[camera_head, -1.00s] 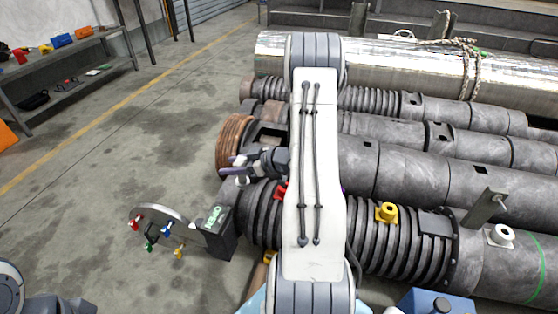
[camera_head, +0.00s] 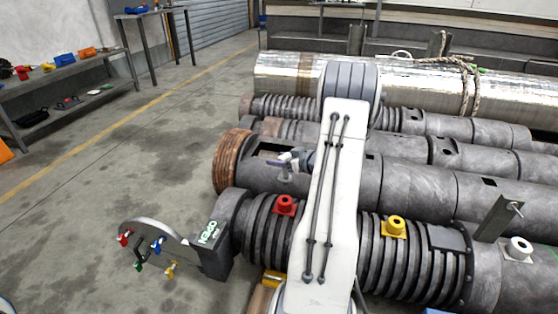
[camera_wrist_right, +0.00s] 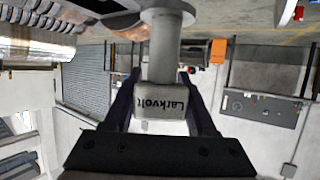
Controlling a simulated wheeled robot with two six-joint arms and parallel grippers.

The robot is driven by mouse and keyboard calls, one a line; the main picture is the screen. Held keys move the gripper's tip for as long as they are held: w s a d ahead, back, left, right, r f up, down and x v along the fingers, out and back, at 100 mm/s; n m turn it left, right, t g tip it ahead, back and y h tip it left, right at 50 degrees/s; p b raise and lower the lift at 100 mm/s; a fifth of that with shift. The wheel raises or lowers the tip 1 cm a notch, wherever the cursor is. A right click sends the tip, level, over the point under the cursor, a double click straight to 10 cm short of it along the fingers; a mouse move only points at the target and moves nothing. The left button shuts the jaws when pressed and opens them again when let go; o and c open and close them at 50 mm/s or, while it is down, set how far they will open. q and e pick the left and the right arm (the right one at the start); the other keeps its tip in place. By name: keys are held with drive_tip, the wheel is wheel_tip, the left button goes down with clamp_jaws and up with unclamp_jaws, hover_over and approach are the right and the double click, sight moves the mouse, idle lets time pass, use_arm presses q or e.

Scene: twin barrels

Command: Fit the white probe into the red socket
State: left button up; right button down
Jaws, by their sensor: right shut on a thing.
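The red socket (camera_head: 285,205) sits on top of the near ribbed barrel, in plain view left of my right arm. My right gripper (camera_head: 291,161) is beyond it, above the second barrel and clear of the socket in the picture. It is shut on the white probe (camera_head: 284,166), small and partly hidden in the head view. In the right wrist view, the probe (camera_wrist_right: 165,115) is a pale block marked "Larkvolt", with a grey shaft and a round flange, between the fingers (camera_wrist_right: 163,106). My left gripper is out of view.
A yellow socket (camera_head: 394,227) and a white socket (camera_head: 518,248) sit farther right on the near barrel. A disc (camera_head: 150,238) with several coloured handles stands at its left end. A metal bracket (camera_head: 499,217) rises between the yellow and white sockets. Open floor lies left.

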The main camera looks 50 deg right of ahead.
drive_tip(key=shift+r+p, duration=0.1)
drive_tip(key=shift+p, duration=0.2)
wheel_tip(320, 180, down, 6)
drive_tip(key=b, duration=0.3)
drive_tip(key=shift+p, duration=0.85)
idle(1.7)
drive_tip(key=shift+f+b, duration=1.05)
drive_tip(key=shift+f, duration=0.9)
drive_tip(key=shift+c, duration=0.6)
unclamp_jaws()
